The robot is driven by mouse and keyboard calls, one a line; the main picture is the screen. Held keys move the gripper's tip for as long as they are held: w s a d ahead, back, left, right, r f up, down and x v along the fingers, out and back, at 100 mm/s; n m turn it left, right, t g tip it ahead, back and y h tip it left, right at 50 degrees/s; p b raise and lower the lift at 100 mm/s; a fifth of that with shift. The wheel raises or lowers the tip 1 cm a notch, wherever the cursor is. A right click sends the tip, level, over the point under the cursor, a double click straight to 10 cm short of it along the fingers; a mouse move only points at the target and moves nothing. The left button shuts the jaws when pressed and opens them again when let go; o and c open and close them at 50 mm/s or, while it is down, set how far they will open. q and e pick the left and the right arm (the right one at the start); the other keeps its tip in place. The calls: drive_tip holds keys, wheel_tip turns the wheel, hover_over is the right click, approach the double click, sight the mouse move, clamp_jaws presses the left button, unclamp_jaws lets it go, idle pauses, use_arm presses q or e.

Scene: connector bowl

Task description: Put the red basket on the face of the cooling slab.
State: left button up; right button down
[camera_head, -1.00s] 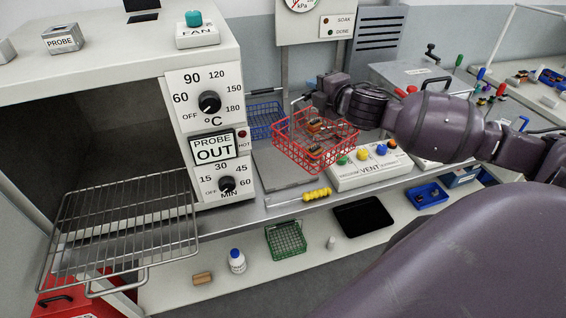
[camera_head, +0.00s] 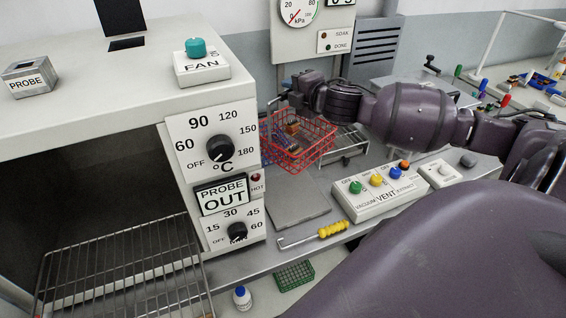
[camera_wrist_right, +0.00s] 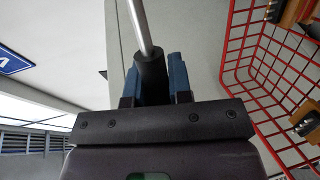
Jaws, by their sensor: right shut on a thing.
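The red basket (camera_head: 300,158) is a wire mesh basket with brown and dark parts in it. In the head view it hangs level, behind the flat grey cooling slab (camera_head: 298,208), whose visible face is bare. My right gripper (camera_head: 284,98) is at the basket's back-left rim. In the right wrist view the jaws (camera_wrist_right: 152,78) are closed on a dark grip with a metal rod, apparently the basket's handle. The basket's mesh (camera_wrist_right: 265,90) fills the right side there. My left gripper is out of view.
The oven's control panel (camera_head: 212,135) stands close left of the slab. A yellow-handled hook (camera_head: 332,230) lies in front. A blue basket is mostly hidden behind the red one.

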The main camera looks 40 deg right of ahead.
wheel_tip(320, 180, down, 20)
drive_tip(key=b, duration=0.1)
idle(0.6)
drive_tip(key=c, duration=1.5)
unclamp_jaws()
drive_tip(key=shift+s+f, duration=0.1)
drive_tip(key=o, duration=0.5)
drive_tip(key=shift+c, duration=0.2)
